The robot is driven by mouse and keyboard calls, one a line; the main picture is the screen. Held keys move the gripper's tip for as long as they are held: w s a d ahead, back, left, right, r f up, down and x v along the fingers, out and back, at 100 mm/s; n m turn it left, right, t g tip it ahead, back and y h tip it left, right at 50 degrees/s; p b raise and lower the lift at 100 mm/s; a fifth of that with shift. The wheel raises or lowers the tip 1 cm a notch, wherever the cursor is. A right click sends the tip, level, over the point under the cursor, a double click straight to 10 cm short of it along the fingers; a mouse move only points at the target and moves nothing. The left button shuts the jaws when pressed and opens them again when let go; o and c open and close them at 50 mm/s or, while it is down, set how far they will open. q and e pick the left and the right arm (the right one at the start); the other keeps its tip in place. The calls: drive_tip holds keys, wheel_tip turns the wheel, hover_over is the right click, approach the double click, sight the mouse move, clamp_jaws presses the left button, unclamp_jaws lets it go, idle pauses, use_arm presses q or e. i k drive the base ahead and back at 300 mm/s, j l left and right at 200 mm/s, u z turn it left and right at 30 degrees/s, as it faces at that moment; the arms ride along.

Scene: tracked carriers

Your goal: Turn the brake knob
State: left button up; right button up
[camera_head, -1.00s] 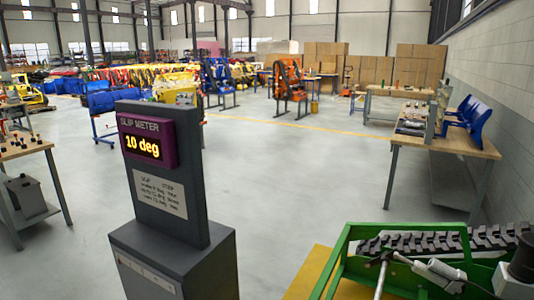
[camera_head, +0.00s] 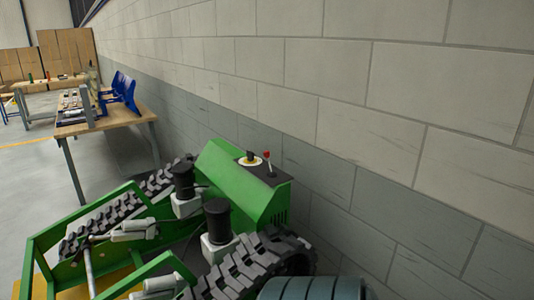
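A green tracked carrier (camera_head: 222,180) stands ahead of me, close to the wall. On its sloped console top is a dark panel (camera_head: 278,175) with a small dark knob on a yellow and white disc (camera_head: 250,159). Beside the disc, a lever with a red tip (camera_head: 267,156) stands up. I cannot tell from the picture whether the knob on the disc is the brake knob, nor read any mark on it. Neither of my grippers is in view.
A grey block wall (camera_head: 400,120) runs along the right, behind the carrier. Black rubber tracks (camera_head: 258,268) show on the carrier. A wooden workbench (camera_head: 105,122) with blue parts stands at the upper left. Open floor (camera_head: 30,185) lies at the left.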

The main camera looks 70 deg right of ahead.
sight(249, 155)
drive_tip(key=k, duration=0.55)
drive_tip(key=z, duration=2.4)
